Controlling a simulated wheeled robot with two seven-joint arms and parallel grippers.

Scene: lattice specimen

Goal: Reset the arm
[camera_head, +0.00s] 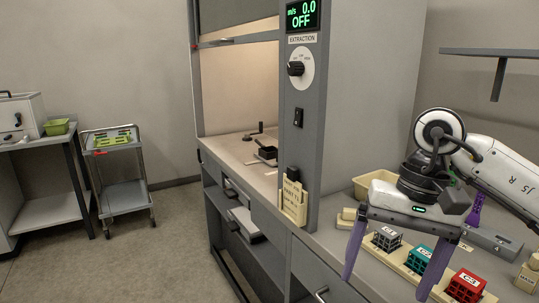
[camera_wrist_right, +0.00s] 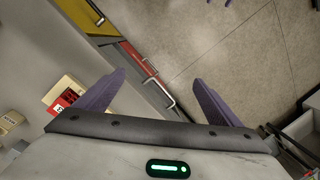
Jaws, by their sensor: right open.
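My right gripper (camera_head: 385,288) is open and empty, its two purple fingers spread and pointing down. In the head view it hangs in front of the specimen row at the counter's front. In the right wrist view the open fingers (camera_wrist_right: 158,77) have the floor and the drawer fronts beyond them. A grey block C1 (camera_head: 386,238), a teal block C2 (camera_head: 419,257) and a red block C3 (camera_head: 466,285) stand in a row on a beige holder (camera_head: 402,270). The red block also shows at the left of the wrist view (camera_wrist_right: 66,98). My left gripper does not show in the head view.
A fume hood (camera_head: 312,120) reading OFF stands left of the arm. A beige bin (camera_head: 376,179) and an upright purple piece (camera_head: 475,209) are behind the gripper. A grey shelf (camera_head: 490,52) overhangs the back right. A trolley (camera_head: 125,195) stands far left; the floor between is clear.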

